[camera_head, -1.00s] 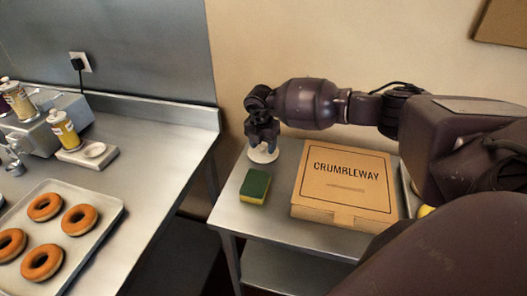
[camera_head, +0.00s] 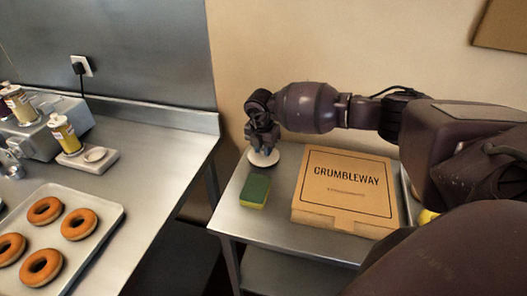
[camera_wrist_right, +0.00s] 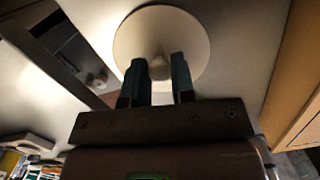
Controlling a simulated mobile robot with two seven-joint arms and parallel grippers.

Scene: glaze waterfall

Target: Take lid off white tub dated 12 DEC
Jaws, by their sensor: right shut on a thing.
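A round white lid (camera_head: 258,160) shows under my right gripper (camera_head: 264,150) on the small steel table, behind the sponge. In the right wrist view the white disc (camera_wrist_right: 130,45) has a small knob at its centre. My right gripper (camera_wrist_right: 160,66) points down at it, its two dark blue-grey fingers shut on the knob. No tub wall and no 12 DEC date can be read in either view, and I cannot tell whether the lid is raised. My left gripper is not in view.
A cardboard CRUMBLEWAY box (camera_head: 343,192) stands right of the lid. A green and yellow sponge (camera_head: 255,191) lies in front of it. The steel counter (camera_head: 150,150) at left holds a donut tray (camera_head: 108,222) and bottles. A gap separates counter and table.

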